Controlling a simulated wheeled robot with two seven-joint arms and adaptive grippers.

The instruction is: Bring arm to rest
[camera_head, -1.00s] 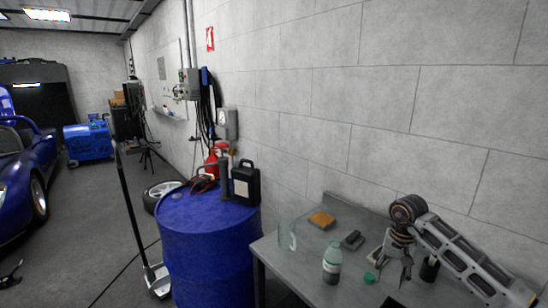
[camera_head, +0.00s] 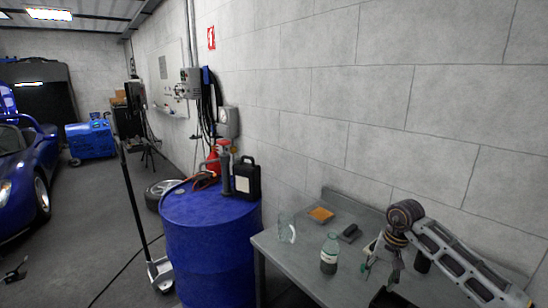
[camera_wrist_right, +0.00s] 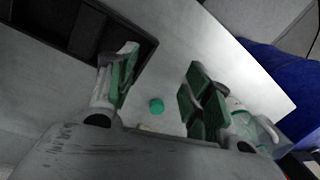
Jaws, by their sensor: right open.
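My right gripper (camera_head: 382,272) is above the grey metal workbench (camera_head: 272,244), at its right part, with its arm reaching in from the right. Its jaws are apart with nothing between them, as the right wrist view (camera_wrist_right: 160,75) also shows. A round green cap (camera_wrist_right: 156,105) lies on the bench top below the gap between the fingers, apart from them. A clear bottle with a pale label (camera_head: 329,255) stands upright to the left of the gripper; in the wrist view, it is partly hidden behind the right finger. My left gripper is out of view.
A glass vessel (camera_head: 287,230), an orange pad (camera_head: 321,215) and a small dark block (camera_head: 350,233) are on the bench. An open black tray (camera_wrist_right: 138,48) is near the gripper. A blue drum (camera_head: 210,245) stands left of the bench; the wall is behind.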

